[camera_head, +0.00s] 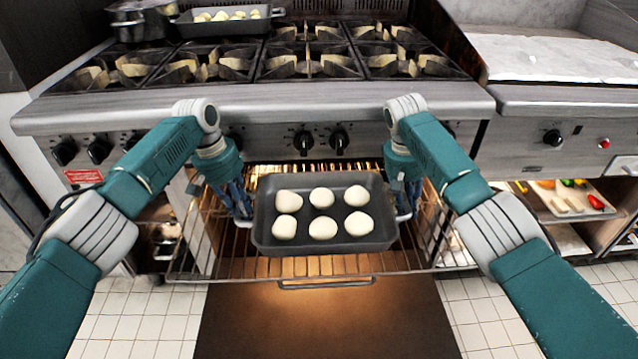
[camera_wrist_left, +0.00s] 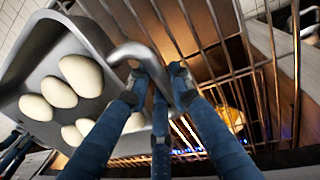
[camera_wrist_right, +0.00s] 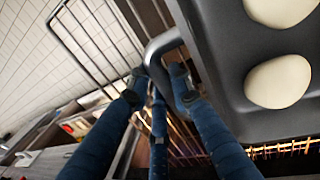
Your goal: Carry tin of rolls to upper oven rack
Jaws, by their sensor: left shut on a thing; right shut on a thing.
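A dark grey tin (camera_head: 262,240) holding several pale rolls (camera_head: 322,198) is level over the pulled-out wire oven rack (camera_head: 220,264) in the head view. Whether it touches the rack is hard to tell. My left gripper (camera_head: 244,218) is shut on the tin's left handle, seen close in the left wrist view (camera_wrist_left: 135,52). My right gripper (camera_head: 402,214) is shut on the right handle, which shows in the right wrist view (camera_wrist_right: 163,42). The oven interior behind the tin is lit and mostly hidden.
A stove with several burners (camera_head: 308,62) stands above the oven; a second tin of rolls (camera_head: 225,24) and a dark pot (camera_head: 142,20) sit at its back left. Control knobs (camera_head: 303,142) line the front. A tray of vegetables (camera_head: 570,200) is on a shelf at right.

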